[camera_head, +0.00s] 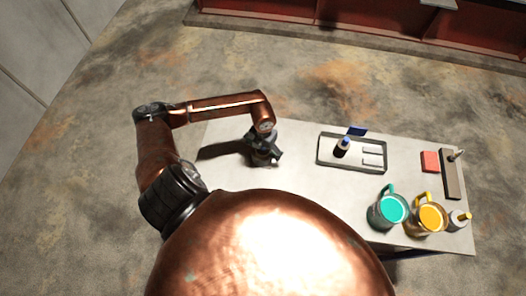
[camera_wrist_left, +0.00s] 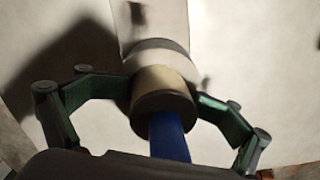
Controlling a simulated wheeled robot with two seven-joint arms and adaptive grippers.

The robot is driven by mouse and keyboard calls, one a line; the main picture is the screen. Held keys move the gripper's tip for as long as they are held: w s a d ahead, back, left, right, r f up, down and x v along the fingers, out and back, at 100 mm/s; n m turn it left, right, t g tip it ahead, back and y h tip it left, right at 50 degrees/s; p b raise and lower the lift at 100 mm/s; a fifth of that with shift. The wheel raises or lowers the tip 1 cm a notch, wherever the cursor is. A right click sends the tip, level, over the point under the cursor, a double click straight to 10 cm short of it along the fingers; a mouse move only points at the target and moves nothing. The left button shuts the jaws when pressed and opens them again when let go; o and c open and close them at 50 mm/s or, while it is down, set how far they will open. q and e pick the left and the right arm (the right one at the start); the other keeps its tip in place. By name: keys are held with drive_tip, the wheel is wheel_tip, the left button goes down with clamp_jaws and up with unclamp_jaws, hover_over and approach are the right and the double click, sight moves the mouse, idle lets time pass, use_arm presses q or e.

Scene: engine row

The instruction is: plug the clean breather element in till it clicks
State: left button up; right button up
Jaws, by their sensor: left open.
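My left gripper (camera_head: 266,154) is low over the left part of the pale table (camera_head: 300,190) in the head view. In the left wrist view, the open fingers of my left gripper (camera_wrist_left: 164,92) stand on either side of a short tan cylinder (camera_wrist_left: 160,82) with a dark ring and a blue stem (camera_wrist_left: 169,138). A pale round part shows just beyond it. I cannot tell whether the fingertips touch the cylinder, or whether this is the clean breather element. In the head view the gripper hides it. My right gripper is not in view.
A dark-rimmed tray (camera_head: 350,169) holds a dark-topped bottle (camera_head: 342,147) and flat pieces. A blue piece (camera_head: 357,130) is at its far edge.

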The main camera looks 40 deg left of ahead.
use_arm(q)
drive_tip(key=o, duration=0.3)
drive_tip(key=shift+o, duration=0.2)
wheel_tip(320, 180, up, 12)
drive_tip(key=shift+r, duration=0.1)
idle(0.6)
